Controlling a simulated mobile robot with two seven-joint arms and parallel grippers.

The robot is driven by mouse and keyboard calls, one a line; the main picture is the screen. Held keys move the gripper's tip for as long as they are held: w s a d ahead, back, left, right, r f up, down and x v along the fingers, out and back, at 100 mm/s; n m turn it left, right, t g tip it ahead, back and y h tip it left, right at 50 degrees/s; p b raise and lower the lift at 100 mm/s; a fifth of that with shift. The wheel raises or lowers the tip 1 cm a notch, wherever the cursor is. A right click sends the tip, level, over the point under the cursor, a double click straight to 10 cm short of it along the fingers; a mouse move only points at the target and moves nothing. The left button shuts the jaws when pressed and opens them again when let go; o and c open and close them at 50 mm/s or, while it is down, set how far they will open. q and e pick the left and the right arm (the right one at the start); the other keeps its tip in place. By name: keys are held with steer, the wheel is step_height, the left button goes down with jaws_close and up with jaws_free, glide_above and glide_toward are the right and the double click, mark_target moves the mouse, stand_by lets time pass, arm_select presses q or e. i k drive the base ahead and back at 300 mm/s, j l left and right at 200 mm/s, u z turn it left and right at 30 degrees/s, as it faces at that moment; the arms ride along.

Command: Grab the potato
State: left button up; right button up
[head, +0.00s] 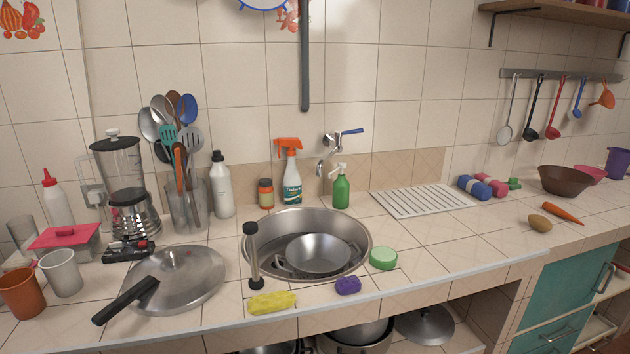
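The potato (540,223) is a small brown oval. Nothing covers the potato. Neither of my grippers shows in the head view.
A brown bowl (566,180) and a pink bowl (590,174) stand behind the potato. A white drainboard (422,201) and the sink (356,226) lie to its left. A teal drawer unit (565,286) is below the counter's front edge. The tiles left of the potato are clear.

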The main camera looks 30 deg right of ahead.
mark_target(539, 223)
steer(key=l+z, duration=0.15)
steer(key=l, duration=1.1)
steer(key=l+z, duration=0.1)
steer(key=z, duration=1.85)
steer(key=l+u, duration=0.1)
steer(key=u, duration=0.55)
steer(key=i+l+u, duration=0.2)
steer(key=l+u, duration=0.2)
steer(key=i+l+u, duration=0.2)
steer(key=l, duration=0.2)
steer(key=l+u, duration=0.2)
steer(key=l, duration=0.65)
steer(key=i, duration=0.05)
